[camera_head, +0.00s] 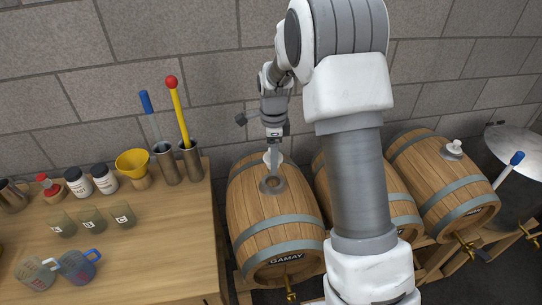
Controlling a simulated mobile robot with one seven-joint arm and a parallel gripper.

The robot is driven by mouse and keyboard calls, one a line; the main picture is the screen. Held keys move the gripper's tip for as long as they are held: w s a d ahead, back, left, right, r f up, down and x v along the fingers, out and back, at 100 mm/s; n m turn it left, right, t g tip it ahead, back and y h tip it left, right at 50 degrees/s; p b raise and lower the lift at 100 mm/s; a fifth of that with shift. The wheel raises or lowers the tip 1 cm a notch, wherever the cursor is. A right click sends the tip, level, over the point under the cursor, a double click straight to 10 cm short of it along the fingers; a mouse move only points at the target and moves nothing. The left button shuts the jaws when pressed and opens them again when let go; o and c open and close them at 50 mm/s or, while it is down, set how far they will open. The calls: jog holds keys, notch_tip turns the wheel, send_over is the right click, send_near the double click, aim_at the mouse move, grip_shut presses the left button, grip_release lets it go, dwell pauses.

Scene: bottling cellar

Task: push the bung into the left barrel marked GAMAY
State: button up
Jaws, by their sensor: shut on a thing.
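The left barrel (257,215) lies on its side on a rack, with a dark label reading GAMAY (287,258) on its front end and a brass tap low down. A grey ring around the bung hole (272,185) sits on top of it. My gripper (274,160) points down just above and behind this hole. It is shut on a small whitish bung (267,157), mostly hidden by the fingers. I cannot tell whether the bung touches the barrel.
A wooden table (180,240) at left bears cups, jars, a yellow funnel (132,165) and metal cylinders with coloured-handled tools. A middle barrel (398,205) is partly behind my arm. The right barrel (435,180) has a white bung (454,148) on top. A stone wall stands behind.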

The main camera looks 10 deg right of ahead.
aim_at(273, 177)
notch_tip(273, 177, down, 7)
jog(key=b, duration=0.4)
jog(key=shift+r, duration=0.2)
jog(key=shift+f+b, duration=0.6)
jog(key=shift+f, duration=0.05)
dwell(1.8)
jog(key=shift+s+f, duration=0.1)
jog(key=shift+f, duration=0.15)
